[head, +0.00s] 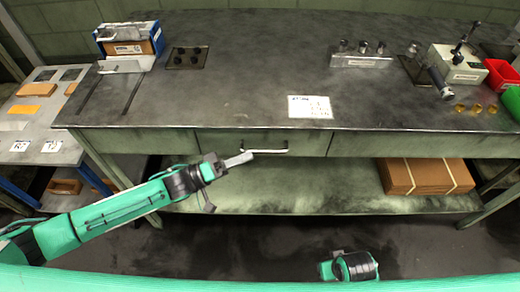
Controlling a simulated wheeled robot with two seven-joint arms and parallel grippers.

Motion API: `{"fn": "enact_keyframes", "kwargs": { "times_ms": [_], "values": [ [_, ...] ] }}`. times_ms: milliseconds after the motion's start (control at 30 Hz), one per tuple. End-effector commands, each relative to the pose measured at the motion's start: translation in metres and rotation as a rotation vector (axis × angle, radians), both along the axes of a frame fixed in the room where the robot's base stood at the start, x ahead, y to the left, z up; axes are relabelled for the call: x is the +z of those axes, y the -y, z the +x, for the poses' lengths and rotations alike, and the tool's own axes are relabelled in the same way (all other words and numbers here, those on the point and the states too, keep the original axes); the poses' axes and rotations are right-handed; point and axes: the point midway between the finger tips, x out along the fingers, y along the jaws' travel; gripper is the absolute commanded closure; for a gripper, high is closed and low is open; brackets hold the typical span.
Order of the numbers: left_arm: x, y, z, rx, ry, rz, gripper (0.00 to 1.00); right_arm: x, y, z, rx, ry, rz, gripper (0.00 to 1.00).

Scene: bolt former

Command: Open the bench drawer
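The bench drawer (225,142) is in the front apron of the dark metal bench, near its middle. Its front looks flush with the apron, so it appears shut. A pale bar handle (270,151) runs along its lower part. My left gripper (248,156) reaches in from the left, with its grey fingers at the handle's left end. I cannot tell whether they touch the handle or how far apart they are. Part of my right arm shows low in the view, right of centre; its gripper does not show.
The bench top (235,85) carries a white label sheet (310,107), a blue box (131,40) and a grey-green device (458,66). Red (501,73) and green bins stand at the right. A cardboard box (424,177) lies on the lower shelf (310,190). Space before the drawer is otherwise clear.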

Motion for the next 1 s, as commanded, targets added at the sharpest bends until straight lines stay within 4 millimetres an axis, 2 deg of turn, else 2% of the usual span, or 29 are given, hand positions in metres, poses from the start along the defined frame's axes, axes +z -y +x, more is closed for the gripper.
{"fn": "enact_keyframes", "kwargs": {
  "times_ms": [100,300,667,833,867,1000],
  "values": [
    [0.006,0.021,0.008,0.0,0.001,-0.002,0.67,-0.001,0.0,0.0,0.0,-0.001,0.0,0.56],
    [0.01,0.041,0.015,0.001,0.001,0.0,0.67,-0.004,0.0,0.0,0.0,-0.003,-0.001,0.56],
    [0.01,0.046,0.017,0.002,0.0,0.001,0.67,-0.005,0.0,0.0,0.0,-0.006,-0.002,0.56],
    [0.01,0.046,0.017,0.002,0.0,0.001,0.97,-0.005,0.0,0.0,0.0,-0.006,-0.002,0.56],
    [0.01,0.046,0.017,0.002,0.0,0.001,1.0,-0.005,0.0,0.0,0.0,-0.005,-0.002,0.56],
    [0.01,0.046,0.017,0.002,0.0,0.001,1.0,-0.005,0.0,0.0,0.0,-0.004,-0.001,0.56]
  ]
}}
